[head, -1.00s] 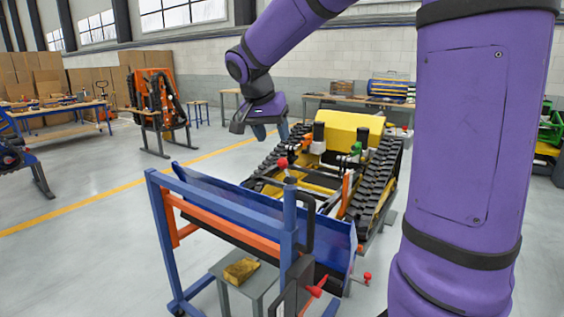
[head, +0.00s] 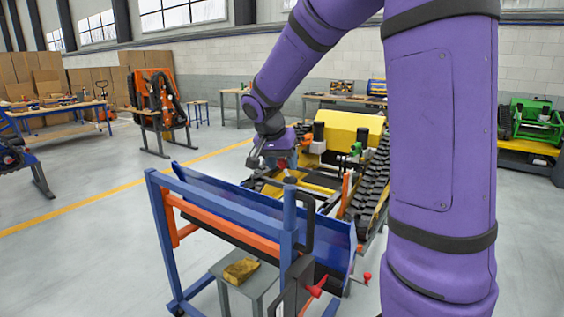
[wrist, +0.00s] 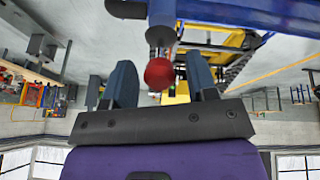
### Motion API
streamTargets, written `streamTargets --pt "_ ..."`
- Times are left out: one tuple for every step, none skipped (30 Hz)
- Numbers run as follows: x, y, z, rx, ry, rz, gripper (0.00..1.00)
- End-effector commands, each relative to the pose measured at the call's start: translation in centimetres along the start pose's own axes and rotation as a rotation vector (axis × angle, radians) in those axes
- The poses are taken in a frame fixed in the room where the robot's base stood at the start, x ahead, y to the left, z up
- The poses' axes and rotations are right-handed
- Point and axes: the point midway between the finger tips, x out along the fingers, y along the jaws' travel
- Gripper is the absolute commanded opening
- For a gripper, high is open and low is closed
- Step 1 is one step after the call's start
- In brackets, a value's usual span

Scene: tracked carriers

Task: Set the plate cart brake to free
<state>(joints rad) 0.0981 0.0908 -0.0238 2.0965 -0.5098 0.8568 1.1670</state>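The plate cart (head: 163,222) is a blue frame with orange bars carrying a long blue plate (head: 215,192). A lever with a red ball knob (wrist: 160,73) stands at the top of the cart's blue post (head: 289,208). My gripper (wrist: 162,84) is open, with its two dark fingers on either side of the knob and gaps showing on both sides. A red handle (head: 316,287) sits lower on the cart; I cannot tell which is the brake.
A yellow tracked carrier (head: 345,130) stands just behind the cart. A grey stool (head: 242,283) with a yellowish block is under the plate. A small red knob (head: 367,276) sticks out at the cart's right. Open floor lies to the left.

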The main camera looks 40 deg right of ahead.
Motion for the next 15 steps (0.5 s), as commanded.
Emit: streamTargets --pt "-0.02 -0.01 0.0 0.0 0.0 0.0 0.42" --pt "-0.02 -0.01 0.0 0.0 0.0 0.0 0.35" --pt "-0.03 -0.01 0.0 0.0 0.0 0.0 0.26" --pt "-0.03 -0.01 0.0 0.0 0.0 0.0 0.19" --pt "-0.03 -0.01 0.0 0.0 0.0 0.0 0.12" --pt "-0.03 -0.01 0.0 0.0 0.0 0.0 0.03" --pt "-0.04 -0.01 0.0 0.0 0.0 0.0 0.0" --pt "-0.04 -0.01 0.0 0.0 0.0 0.0 0.0" --pt "-0.04 -0.01 0.0 0.0 0.0 0.0 0.0" --pt "-0.04 -0.01 -0.01 0.0 0.0 0.0 0.0" --pt "-0.05 -0.01 -0.02 0.0 -0.001 -0.001 0.0" --pt "-0.05 0.0 -0.05 0.0 -0.003 -0.001 0.0" --pt "-0.05 0.01 -0.08 -0.001 -0.005 -0.002 0.0" --pt "-0.05 0.02 -0.11 -0.001 -0.009 -0.003 0.0" --pt "-0.06 0.03 -0.17 0.0 -0.016 -0.005 0.0"
